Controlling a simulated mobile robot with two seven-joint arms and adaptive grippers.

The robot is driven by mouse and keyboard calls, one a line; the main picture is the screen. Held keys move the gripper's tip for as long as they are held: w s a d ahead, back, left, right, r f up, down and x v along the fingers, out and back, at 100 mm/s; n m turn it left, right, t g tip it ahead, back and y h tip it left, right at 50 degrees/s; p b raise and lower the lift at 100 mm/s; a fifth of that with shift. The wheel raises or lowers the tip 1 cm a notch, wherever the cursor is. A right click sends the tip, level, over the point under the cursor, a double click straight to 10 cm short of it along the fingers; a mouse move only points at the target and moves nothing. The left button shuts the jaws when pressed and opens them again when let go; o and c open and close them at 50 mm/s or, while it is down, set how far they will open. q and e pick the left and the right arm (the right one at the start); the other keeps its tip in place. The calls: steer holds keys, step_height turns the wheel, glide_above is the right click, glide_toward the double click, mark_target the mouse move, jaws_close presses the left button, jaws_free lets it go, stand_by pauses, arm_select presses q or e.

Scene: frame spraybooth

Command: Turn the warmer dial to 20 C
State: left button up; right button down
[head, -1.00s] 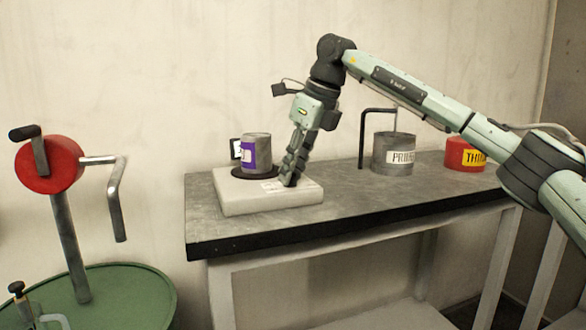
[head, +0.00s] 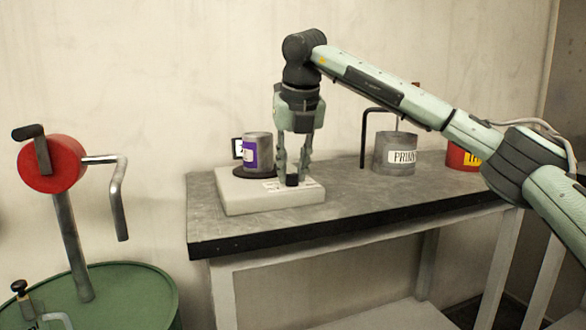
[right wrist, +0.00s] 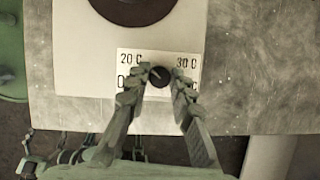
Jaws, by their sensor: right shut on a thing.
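The warmer (head: 245,203) is a pale flat block on the grey bench, with a dark round plate (right wrist: 134,8) on top. Its black dial (head: 292,180) is at the front right of the block, on a white label. In the right wrist view the dial (right wrist: 159,77) sits between the printed 20 C at left and 30 C at right. A light pointer mark on it appears to point up and left, toward the 20 C side. My right gripper (head: 292,176) points down and is shut on the dial, one finger on each side. The lower label text is partly hidden by the fingers.
A grey can with a purple label (head: 258,152) stands on the warmer plate. A grey primer can (head: 392,156) and a red can (head: 462,157) stand to the right on the bench (head: 345,205). A green drum (head: 120,290) with a red crank pump (head: 52,165) is at left.

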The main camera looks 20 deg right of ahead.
steer(key=shift+m, duration=0.3)
steer(key=c, duration=1.3)
jaws_free()
steer(key=v, duration=1.2)
steer(key=shift+w+a+r, duration=0.1)
steer(key=shift+a, duration=0.05)
